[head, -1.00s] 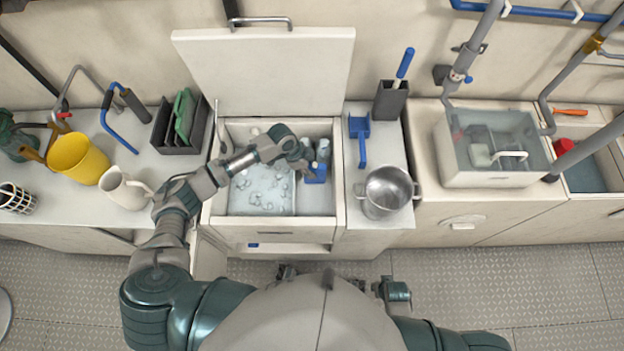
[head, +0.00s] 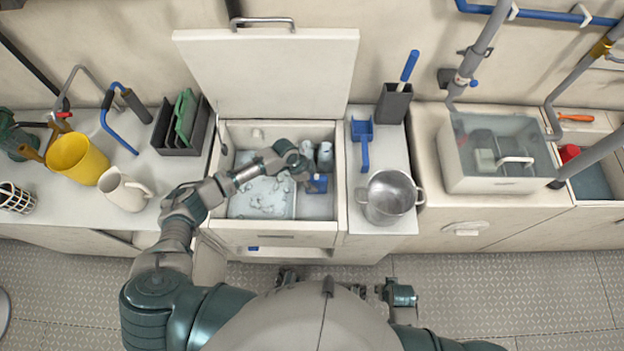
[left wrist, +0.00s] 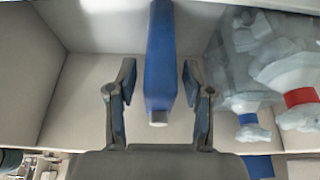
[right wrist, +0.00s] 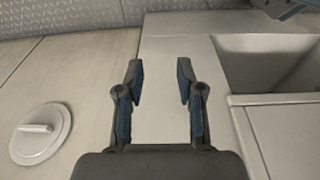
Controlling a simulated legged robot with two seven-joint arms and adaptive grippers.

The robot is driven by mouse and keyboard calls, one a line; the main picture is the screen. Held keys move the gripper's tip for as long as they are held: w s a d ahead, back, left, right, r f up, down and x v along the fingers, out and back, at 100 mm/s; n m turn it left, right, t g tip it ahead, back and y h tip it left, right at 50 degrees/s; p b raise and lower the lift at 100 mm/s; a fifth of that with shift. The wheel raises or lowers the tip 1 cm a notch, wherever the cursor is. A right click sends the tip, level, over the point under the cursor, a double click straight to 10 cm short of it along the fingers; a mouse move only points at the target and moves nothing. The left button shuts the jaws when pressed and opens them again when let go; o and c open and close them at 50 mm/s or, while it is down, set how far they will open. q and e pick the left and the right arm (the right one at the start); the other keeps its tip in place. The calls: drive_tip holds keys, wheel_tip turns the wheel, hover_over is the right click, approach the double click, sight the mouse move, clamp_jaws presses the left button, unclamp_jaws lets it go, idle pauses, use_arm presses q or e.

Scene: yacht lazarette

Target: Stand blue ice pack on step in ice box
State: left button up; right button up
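The blue ice pack (head: 318,184) stands in the right part of the open ice box (head: 338,200). In the left wrist view the ice pack (left wrist: 160,55) appears as an upright-looking slab between my left fingers. My left gripper (head: 304,177) reaches into the box beside the pack. Its fingers (left wrist: 160,88) are open, with a visible gap on each side of the pack. The pale surface under the pack (head: 317,207) lies right of the ice; I cannot tell its height. My right gripper (right wrist: 160,80) is open and empty above a pale counter.
Loose ice (head: 262,198) fills the box's left part. The raised lid (head: 268,70) is behind the box. A steel pot (head: 390,197) and a blue scoop (head: 363,140) sit to the right, a white pitcher (head: 124,189) to the left.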

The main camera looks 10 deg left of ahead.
use_arm(q)
drive_tip(key=shift+r, duration=0.2)
drive_tip(key=p+v, duration=0.2)
drive_tip(key=v, duration=1)
use_arm(e)
wheel_tip(320, 180, down, 6)
drive_tip(key=s, duration=0.2)
drive_tip(key=shift+d+f, duration=0.1)
